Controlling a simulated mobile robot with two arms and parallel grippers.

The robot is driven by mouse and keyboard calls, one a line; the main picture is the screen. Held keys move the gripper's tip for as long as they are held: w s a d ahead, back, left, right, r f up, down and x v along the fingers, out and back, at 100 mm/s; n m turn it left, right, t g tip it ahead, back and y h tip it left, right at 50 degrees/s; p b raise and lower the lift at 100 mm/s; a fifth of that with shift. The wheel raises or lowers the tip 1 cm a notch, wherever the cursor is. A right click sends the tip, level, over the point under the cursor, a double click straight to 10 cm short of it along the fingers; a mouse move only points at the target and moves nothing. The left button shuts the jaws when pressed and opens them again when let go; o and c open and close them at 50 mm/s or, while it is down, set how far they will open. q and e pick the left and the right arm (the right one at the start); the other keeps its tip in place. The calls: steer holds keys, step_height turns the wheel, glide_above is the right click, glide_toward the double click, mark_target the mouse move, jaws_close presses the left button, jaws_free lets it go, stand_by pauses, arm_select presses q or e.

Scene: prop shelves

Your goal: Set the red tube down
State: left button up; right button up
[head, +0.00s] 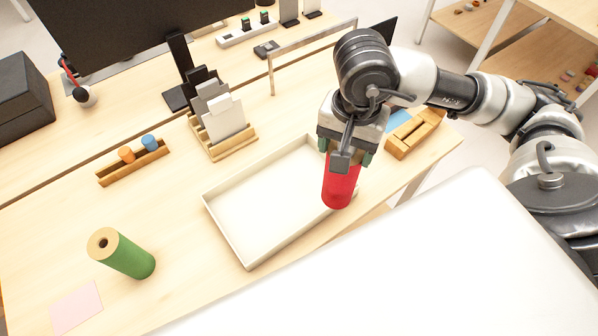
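The red tube (341,187) is nearly upright in my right gripper (347,152), whose arm comes in from the right. The gripper points down, with its fingers around the tube's upper part. The tube's top is hidden by the gripper. The tube's lower end appears at the right end of the white tray (243,257), overlapping its rim in the head view. I cannot tell whether it touches the tray or hangs above it. My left gripper is not in view.
The tray looks empty. A green tube (127,256) stands at the left front, near a pink sheet (76,307). A wooden card holder (228,146), a small wooden rack (132,166) and a wooden box (414,140) stand behind. A metal rail (312,41) rises at the back.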

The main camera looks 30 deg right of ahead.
steer(key=shift+w, duration=0.2)
steer(key=w+a+f+p, duration=0.2)
steer(key=w+f+p, duration=0.3)
steer(key=w+f, duration=0.6)
steer(key=shift+f, duration=0.15)
steer(key=o, duration=1.4)
steer(key=shift+a, duration=0.1)
step_height(320, 180, up, 12)
steer(key=b, duration=0.3)
steer(key=shift+r, duration=0.25)
